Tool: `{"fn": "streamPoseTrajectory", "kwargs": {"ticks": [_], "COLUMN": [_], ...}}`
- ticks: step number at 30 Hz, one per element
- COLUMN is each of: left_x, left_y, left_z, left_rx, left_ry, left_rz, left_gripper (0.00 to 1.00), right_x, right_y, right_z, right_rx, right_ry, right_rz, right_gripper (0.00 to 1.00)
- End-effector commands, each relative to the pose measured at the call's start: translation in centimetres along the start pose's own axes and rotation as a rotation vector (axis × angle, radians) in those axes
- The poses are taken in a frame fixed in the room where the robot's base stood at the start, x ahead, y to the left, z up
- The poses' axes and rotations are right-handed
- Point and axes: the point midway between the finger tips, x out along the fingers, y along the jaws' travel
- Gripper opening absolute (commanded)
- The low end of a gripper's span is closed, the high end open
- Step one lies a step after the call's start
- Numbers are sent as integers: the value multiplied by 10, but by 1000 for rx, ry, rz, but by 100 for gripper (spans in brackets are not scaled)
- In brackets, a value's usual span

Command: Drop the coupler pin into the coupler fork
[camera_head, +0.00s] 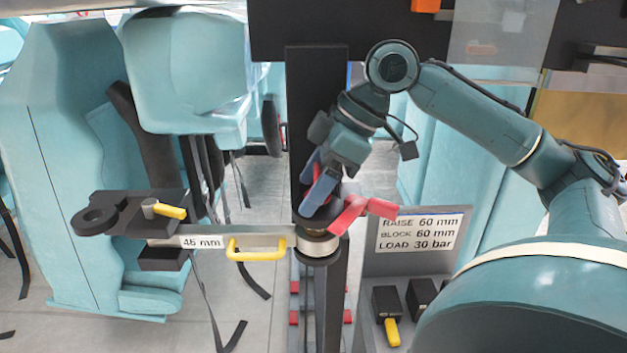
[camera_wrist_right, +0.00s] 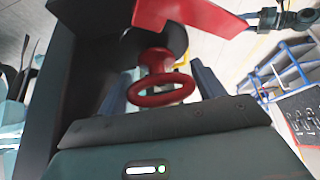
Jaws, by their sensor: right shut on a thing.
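My right gripper (camera_head: 318,192) reaches down from the upper right over the dark coupler joint (camera_head: 317,258), which has a light metal collar. In the wrist view the gripper (camera_wrist_right: 160,85) is shut on the coupler pin (camera_wrist_right: 160,99), whose red ring handle shows between the two blue-grey fingers. A red tag (camera_head: 362,208) sticks out beside the gripper in the head view. The pin's shaft is hidden by the gripper and the joint, so I cannot tell how deep it sits in the coupler fork. My left gripper is not in view.
A metal bar marked 46 mm (camera_head: 200,242) with a yellow handle (camera_head: 257,249) runs left from the joint to a black block with an eye (camera_head: 97,217). A sign panel (camera_head: 420,233) and dark control blocks (camera_head: 386,301) stand at right. Teal seats (camera_head: 60,170) fill the left.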

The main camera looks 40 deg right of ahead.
Motion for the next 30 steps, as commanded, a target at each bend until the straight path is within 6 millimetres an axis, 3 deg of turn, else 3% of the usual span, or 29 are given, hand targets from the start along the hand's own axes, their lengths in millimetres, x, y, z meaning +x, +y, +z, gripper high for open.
{"fn": "streamPoseTrajectory", "kwargs": {"ticks": [1,2,10,22,26,30], "left_x": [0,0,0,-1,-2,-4], "left_y": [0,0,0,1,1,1], "left_z": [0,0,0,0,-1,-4], "left_rx": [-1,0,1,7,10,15], "left_ry": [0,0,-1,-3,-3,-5], "left_rz": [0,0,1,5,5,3], "left_gripper": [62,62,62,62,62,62], "right_x": [-1,-1,0,-6,-26,-58], "right_y": [0,0,0,1,1,1], "right_z": [0,0,0,0,0,-1], "right_rx": [0,0,0,2,2,1], "right_ry": [2,2,1,-2,0,2], "right_rz": [1,1,1,2,6,7], "right_gripper": [34,70,92,93,93,93]}}
